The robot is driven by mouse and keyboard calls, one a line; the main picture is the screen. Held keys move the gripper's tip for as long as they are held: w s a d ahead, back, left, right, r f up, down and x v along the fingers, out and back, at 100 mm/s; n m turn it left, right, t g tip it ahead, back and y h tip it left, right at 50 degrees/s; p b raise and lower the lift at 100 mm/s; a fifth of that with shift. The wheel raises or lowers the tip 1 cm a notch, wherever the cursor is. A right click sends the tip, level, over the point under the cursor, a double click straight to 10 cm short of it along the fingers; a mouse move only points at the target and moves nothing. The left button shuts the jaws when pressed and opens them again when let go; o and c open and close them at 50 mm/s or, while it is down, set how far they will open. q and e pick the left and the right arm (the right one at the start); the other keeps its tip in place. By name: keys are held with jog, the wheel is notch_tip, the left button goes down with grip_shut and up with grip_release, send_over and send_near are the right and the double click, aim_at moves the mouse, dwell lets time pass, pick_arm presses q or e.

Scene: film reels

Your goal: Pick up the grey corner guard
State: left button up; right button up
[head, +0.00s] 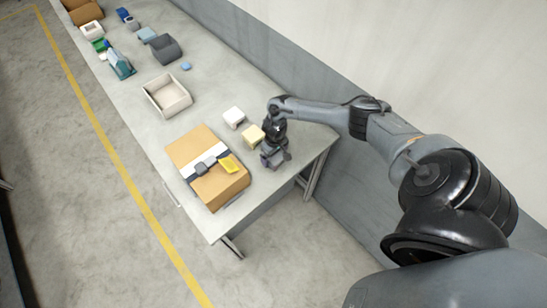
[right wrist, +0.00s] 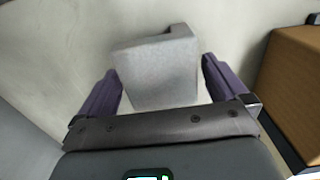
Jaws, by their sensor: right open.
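The grey corner guard (right wrist: 158,72) shows in the right wrist view as a light grey block with a raised lip along its far edge. It lies on the pale tabletop between the two purple fingers of my right gripper (right wrist: 160,66). The gripper is open, with a finger on each side and a visible gap to the guard. In the head view my right gripper (head: 275,157) points down near the table's right end and hides the guard. My left gripper is not in view.
A cardboard box (head: 188,152) with small grey and yellow items on top stands left of the gripper. A cream block (head: 253,135) and a white block (head: 234,117) sit close by. An open beige tray (head: 152,98) is farther back. The table (head: 318,146) ends just to the right.

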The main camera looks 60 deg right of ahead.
jog(key=c, duration=0.9)
jog(key=shift+r, duration=0.1)
